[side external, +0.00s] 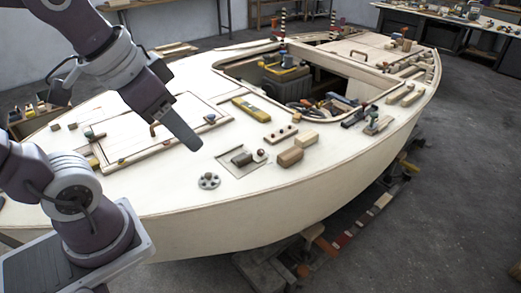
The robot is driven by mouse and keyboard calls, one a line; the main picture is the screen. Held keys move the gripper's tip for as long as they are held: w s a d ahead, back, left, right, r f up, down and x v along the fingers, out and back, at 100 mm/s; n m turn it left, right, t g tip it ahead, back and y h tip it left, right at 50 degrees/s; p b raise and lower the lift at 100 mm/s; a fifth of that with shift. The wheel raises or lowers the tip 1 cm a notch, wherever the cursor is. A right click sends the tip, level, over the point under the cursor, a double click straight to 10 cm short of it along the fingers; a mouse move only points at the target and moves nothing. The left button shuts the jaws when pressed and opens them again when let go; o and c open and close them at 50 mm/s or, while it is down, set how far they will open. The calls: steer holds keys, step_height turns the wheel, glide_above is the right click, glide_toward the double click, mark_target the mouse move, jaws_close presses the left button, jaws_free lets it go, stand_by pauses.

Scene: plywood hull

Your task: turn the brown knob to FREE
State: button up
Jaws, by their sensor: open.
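A small brown knob (260,153) sits on the pale deck of the hull, at the right edge of a thin plate (238,171) with a grey block on it. No FREE marking is legible at this size, and I cannot tell which way the knob points. My gripper (191,143) reaches down from the upper left, above the deck. It is apart from the knob, to its left in the picture. It is open, with nothing seen in it; its fingers overlap from this side.
A grey round fitting (209,181) lies left of the plate. Wooden blocks (290,156) stand right of the knob. A yellow level (251,109) lies behind. A hatch with a handle (155,128) is at left. The open cockpit (290,80) holds tools.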

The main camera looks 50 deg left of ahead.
steer(key=w+a+f+m, duration=0.15)
steer(key=w+a, duration=0.25)
steer(key=w, duration=0.8)
steer(key=g+h, duration=0.1)
glide_above(261, 150)
steer(key=s, duration=0.4)
step_height(261, 150, down, 23)
steer(key=shift+m, duration=0.35)
steer(key=x, duration=0.7)
steer(key=shift+w+a, duration=0.2)
steer(key=shift+a, duration=0.05)
steer(key=shift+w+f, duration=0.1)
steer(key=shift+f, duration=0.25)
jaws_close()
